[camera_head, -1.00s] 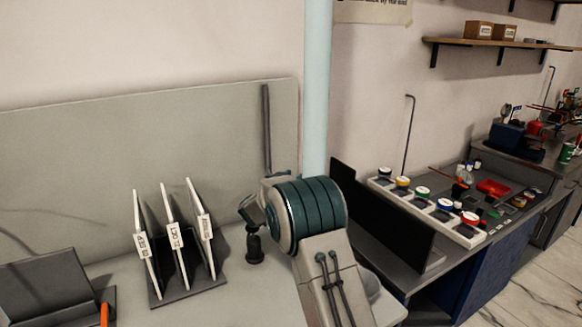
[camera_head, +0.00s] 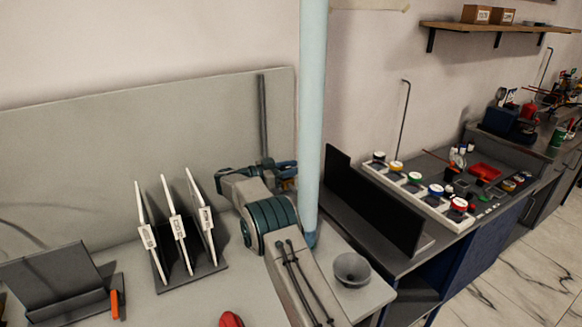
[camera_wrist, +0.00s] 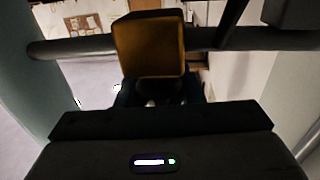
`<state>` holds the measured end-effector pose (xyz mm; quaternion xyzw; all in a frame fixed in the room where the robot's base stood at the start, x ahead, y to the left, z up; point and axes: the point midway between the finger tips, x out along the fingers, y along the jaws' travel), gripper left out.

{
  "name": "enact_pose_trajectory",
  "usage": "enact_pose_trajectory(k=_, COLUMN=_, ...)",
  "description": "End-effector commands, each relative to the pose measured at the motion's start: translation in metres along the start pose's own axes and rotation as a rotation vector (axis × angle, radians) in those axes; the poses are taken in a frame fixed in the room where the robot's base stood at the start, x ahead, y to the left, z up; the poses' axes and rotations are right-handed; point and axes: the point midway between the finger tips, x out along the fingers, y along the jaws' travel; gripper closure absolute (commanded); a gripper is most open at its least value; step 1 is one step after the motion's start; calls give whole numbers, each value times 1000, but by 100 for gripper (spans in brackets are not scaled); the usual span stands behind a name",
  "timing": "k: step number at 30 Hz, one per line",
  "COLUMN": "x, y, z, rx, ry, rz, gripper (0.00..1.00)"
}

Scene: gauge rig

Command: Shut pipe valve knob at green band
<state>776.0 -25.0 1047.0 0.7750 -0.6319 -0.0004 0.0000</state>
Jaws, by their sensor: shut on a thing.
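A dark pipe (camera_head: 263,115) runs upright on the grey back panel in the head view. In the wrist view the dark pipe (camera_wrist: 70,47) lies across the picture. An orange-brown valve knob (camera_wrist: 150,45) stands in front of it, large and close. My gripper (camera_wrist: 152,92) is shut on the knob, its dark fingers at the knob's lower edge. In the head view my gripper (camera_head: 285,172) is at the lower part of the pipe, and the knob is mostly hidden there. I cannot make out a green band at the knob.
A pale blue pole (camera_head: 313,100) stands just right of my gripper. A rack (camera_head: 190,275) with white plates and a dark stand (camera_head: 55,285) are at the left. A grey funnel-like cup (camera_head: 351,268) is at the right, beyond it a tray (camera_head: 437,212) with coloured-lid jars.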

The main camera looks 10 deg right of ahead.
Motion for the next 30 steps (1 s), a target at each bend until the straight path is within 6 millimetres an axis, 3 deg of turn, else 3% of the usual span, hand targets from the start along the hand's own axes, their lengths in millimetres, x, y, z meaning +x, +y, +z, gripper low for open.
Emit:
enact_pose_trajectory(k=23, x=0, y=1, z=-1, rx=1, ry=2, rz=62, gripper=89)
enact_pose_trajectory(k=24, x=1, y=1, z=-1, rx=1, ry=2, rz=62, gripper=58)
enact_pose_trajectory(k=25, x=1, y=1, z=-1, rx=1, ry=2, rz=62, gripper=49)
enact_pose_trajectory(k=26, x=1, y=1, z=-1, rx=1, ry=1, rz=62, gripper=44)
enact_pose_trajectory(k=30, x=0, y=1, z=-1, rx=1, ry=1, rz=62, gripper=44)
